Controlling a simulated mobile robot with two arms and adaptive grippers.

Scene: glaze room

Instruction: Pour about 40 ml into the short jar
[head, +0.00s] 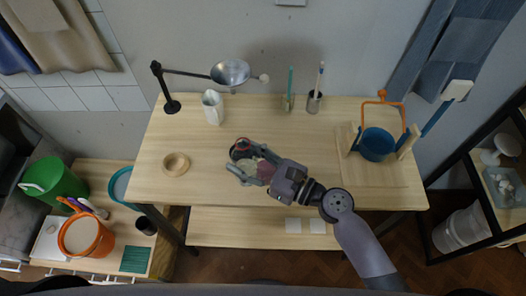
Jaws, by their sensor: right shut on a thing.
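My right gripper (249,164) reaches in over the middle of the wooden table and is shut on a small vessel (241,149). The vessel has a dark opening with a reddish rim and a pale and pinkish body. The fingers hide part of it, and its contents and exact tilt cannot be told. A low, round, wood-coloured piece (176,163) with a hollow centre stands to its left, apart from it. A tall white vessel (212,107) stands behind. I cannot tell which thing is the short jar. My left gripper is not in view.
A black lamp-like stand with a round head (230,73) stands at the back left. Holders with a brush (314,103) and a green stick are at the back. The table's front left is clear.

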